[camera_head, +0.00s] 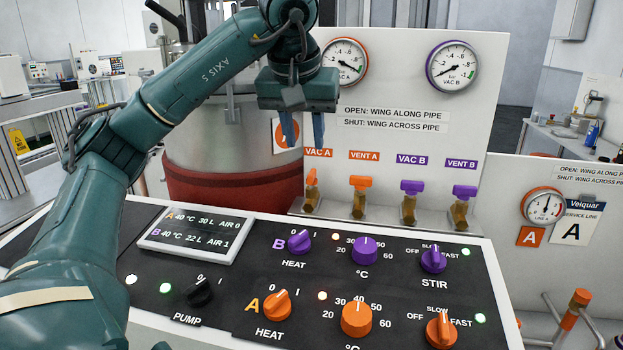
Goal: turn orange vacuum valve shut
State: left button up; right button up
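The orange VAC A valve (312,178) sits at the left end of a row of brass valves low on the white panel. Its wing looks narrow and upright, unlike the wide orange VENT A wing (360,182) beside it. My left gripper (302,130) points down above the VAC A label, its two blue fingers apart with nothing between them. The fingertips appear above the valve and apart from it; their depth is hard to judge. The VAC A gauge (345,62) above is partly hidden by my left arm. My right gripper is out of view.
Purple VAC B (412,187) and VENT B (464,191) valves stand to the right. A control console (225,280) with knobs lies in front. A steel tank (215,140) with a red base stands behind my arm. A side panel (530,240) is at right.

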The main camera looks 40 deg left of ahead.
aim_at(310, 174)
pick_arm(q)
jog(key=x, duration=0.8)
jog(key=shift+w+f+b, duration=0.15)
jog(key=shift+b, duration=0.25)
grip_shut()
